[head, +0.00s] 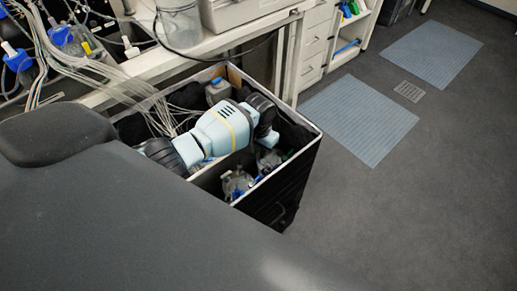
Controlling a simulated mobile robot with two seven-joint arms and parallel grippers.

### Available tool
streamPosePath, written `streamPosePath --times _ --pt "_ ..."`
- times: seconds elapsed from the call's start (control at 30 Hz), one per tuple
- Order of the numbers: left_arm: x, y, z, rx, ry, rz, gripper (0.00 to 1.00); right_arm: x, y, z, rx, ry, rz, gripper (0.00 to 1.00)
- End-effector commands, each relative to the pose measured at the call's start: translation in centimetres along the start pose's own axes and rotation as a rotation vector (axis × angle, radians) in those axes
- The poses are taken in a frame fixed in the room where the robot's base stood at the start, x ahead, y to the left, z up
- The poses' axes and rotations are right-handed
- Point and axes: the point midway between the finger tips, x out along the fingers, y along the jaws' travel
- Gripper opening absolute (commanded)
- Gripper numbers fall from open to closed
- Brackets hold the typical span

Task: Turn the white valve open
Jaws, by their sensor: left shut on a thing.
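My left gripper (267,139) reaches over the black-sided box at the end of my pale blue arm with a yellow stripe. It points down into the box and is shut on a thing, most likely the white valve. The wrist hides the fingertips and what they hold, so I cannot make out the valve or how it is turned. Clear bottles with blue parts (237,184) stand in the box's near compartment, below the gripper. My right gripper is not in view.
The open box (310,139) has pale rims and a divider. Many clear tubes (120,80) run into it from bottles with blue caps (62,36) on the bench. A clear beaker (180,24) stands there too. The floor at right is free, with grey-blue mats (362,118).

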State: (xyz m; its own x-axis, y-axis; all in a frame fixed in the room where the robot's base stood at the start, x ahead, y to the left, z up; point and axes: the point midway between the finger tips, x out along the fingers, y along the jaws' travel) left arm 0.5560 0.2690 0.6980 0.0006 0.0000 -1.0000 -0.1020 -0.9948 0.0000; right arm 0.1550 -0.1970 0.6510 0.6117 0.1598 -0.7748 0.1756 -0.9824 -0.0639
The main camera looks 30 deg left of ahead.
Motion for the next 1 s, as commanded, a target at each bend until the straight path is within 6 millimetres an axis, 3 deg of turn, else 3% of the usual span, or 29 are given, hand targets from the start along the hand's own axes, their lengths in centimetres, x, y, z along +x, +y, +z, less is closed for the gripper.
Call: streamPosePath --times 0.17,1.0 --pt "-0.5 0.2 -0.1 -0.159 0.002 0.003 0.0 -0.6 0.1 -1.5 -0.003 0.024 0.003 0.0" --pt "-0.1 0.5 -0.2 -0.957 -0.002 0.002 0.0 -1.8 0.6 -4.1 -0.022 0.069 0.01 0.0"
